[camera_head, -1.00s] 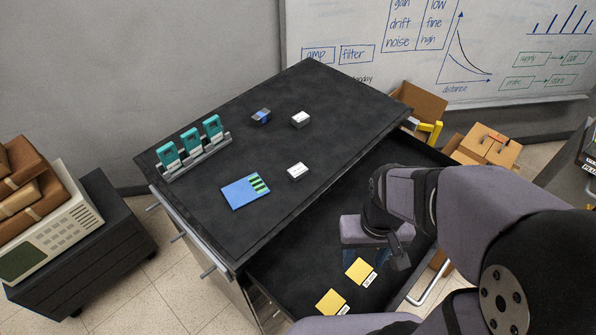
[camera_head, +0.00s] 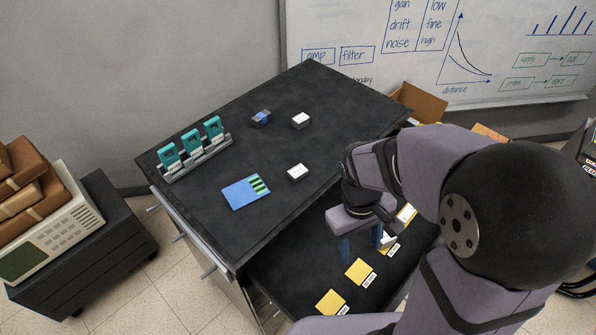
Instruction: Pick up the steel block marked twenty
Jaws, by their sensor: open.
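Two small blocks with white tops sit on the dark cabinet top: one near the back (camera_head: 300,120) and one nearer the drawer (camera_head: 297,171). A dark block with a blue face (camera_head: 261,117) sits left of the back one. The markings are too small to read, so I cannot tell which is marked twenty. My gripper (camera_head: 361,249) is open, with its blue fingers pointing down over the open drawer, apart from these blocks. A white item (camera_head: 388,241) shows beside the right finger, partly hidden; I cannot tell what it is.
Yellow pads with white labels lie in the drawer (camera_head: 270,272), including a middle one (camera_head: 358,269) and a front one (camera_head: 330,302). A rack with teal modules (camera_head: 195,154) and a blue card (camera_head: 240,192) are on the cabinet top. Its middle is largely clear.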

